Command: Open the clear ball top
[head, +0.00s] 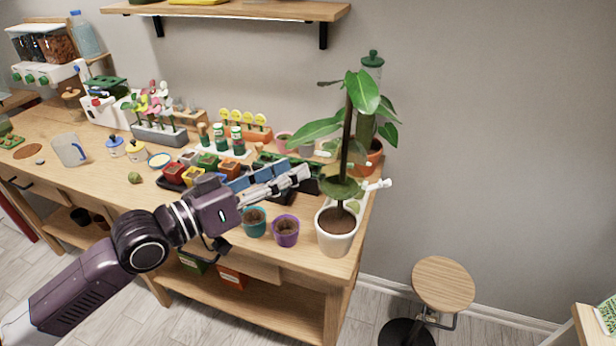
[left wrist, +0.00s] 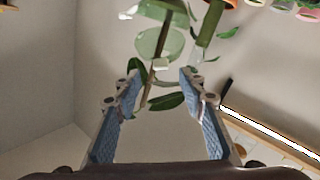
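The clear ball (head: 343,188) shows as a see-through, greenish round shape around the stem of the tall potted plant at the bench's right end. A white piece (head: 376,185) sticks out to its right. In the left wrist view the clear ball (left wrist: 160,42) is in front of the fingers, with a small white tab (left wrist: 161,65) below it. I cannot tell whether its halves are closed. My left gripper (head: 304,171) is left of the ball, apart from it. Its blue-padded fingers (left wrist: 160,85) are spread with nothing gripped. My right gripper is not in view.
The white pot (head: 336,243) holds the plant. A purple pot (head: 286,234) and a teal pot (head: 254,226) stand beside it, below my left gripper. Another leafy plant (head: 366,150) is close behind. A round stool (head: 442,285) stands right of the bench.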

